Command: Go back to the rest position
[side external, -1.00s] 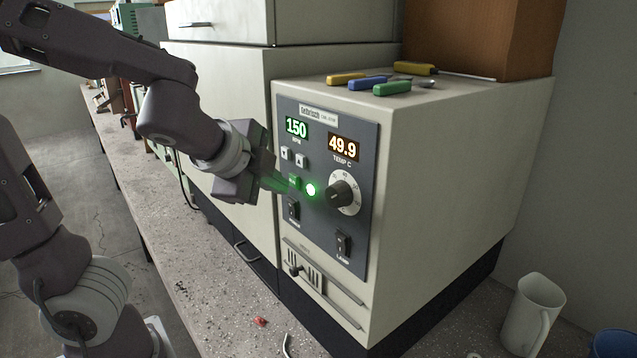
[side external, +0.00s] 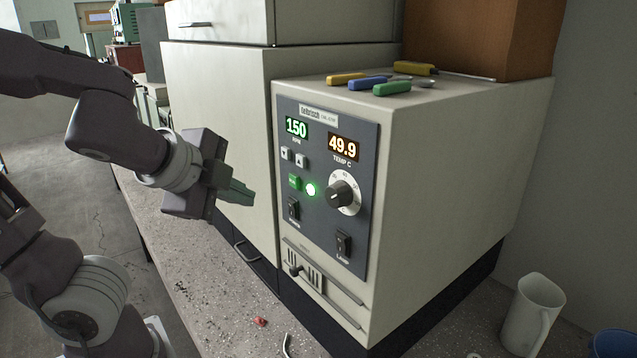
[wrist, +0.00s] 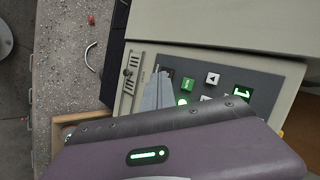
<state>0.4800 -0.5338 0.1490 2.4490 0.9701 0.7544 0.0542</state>
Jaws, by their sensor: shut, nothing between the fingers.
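My gripper (side external: 238,194) is shut and empty. It hangs in the air to the left of the control panel (side external: 327,185), apart from it, with its fingers pointing toward the panel. The panel is on the front of a beige cabinet (side external: 450,190). Its displays read 150 and 49.9, and a green lamp (side external: 311,189) glows beside a green button (side external: 294,182). In the wrist view, my gripper's fingers (wrist: 158,92) show in front of the panel, and the green button (wrist: 188,84) is to their right.
Several colored-handled tools (side external: 392,89) lie on top of the cabinet. A white jug (side external: 530,315) stands at the lower right by a blue container (side external: 613,343). A small red piece (side external: 261,321) and a curved hook lie on the speckled bench (side external: 215,290). The air left of the panel is free.

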